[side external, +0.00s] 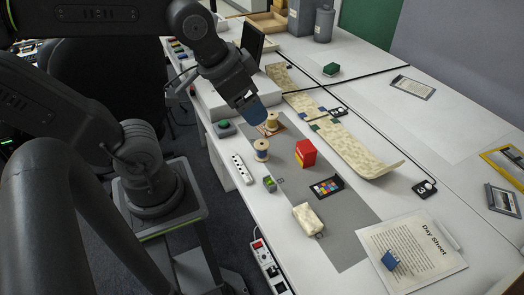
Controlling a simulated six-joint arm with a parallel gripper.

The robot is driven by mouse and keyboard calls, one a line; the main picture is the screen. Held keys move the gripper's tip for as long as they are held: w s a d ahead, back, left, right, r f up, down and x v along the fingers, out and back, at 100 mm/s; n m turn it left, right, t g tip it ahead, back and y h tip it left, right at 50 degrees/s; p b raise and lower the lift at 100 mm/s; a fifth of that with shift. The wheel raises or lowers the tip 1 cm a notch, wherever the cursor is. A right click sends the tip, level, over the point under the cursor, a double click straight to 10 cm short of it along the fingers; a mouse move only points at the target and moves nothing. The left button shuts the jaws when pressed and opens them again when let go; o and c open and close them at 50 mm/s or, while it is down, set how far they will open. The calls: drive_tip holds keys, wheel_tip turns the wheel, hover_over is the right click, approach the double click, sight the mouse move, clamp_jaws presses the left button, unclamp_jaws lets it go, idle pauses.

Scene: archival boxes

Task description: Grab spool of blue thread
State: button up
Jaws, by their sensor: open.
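Two spools stand on the grey mat (343,243) near the middle of the side external view. The nearer spool (261,150) has pale wooden ends and a band that looks dark blue, though it is small in the picture. The farther spool (272,121) looks tan and stands on a small orange-brown piece. My gripper (256,118) reaches down from the upper left, above and just left of the farther spool. It is open. A blue part shows at its end, and its fingertips are hard to make out. The nearer spool is in front of it, apart from it.
A red box (306,152) stands right of the spools. A colour chart (327,187) and a cream block (307,219) lie nearer. A green-topped button box (224,128) and a white power strip (241,169) line the left edge. A long cream strip (352,150) lies behind.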

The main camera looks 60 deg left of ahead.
drive_tip(key=w+a+f+m+g+y, duration=0.1)
drive_tip(key=w+a+f+m+g, duration=0.1)
drive_tip(key=w+a+f+m, duration=0.25)
drive_tip(key=m+g, duration=0.4)
drive_tip(key=m, duration=0.6)
hover_over(263, 142)
drive_tip(key=d, duration=0.2)
wheel_tip(263, 142, down, 16)
drive_tip(key=shift+m, duration=0.35)
drive_tip(key=f, duration=0.3)
drive_tip(key=a+f, duration=0.1)
drive_tip(key=f, duration=0.5)
drive_tip(key=shift+a, duration=0.3)
drive_tip(key=shift+s+f, duration=0.15)
drive_tip(key=shift+f, duration=1.3)
drive_tip(key=shift+s+f, duration=0.15)
drive_tip(key=shift+f, duration=1.3)
drive_tip(key=c, duration=1)
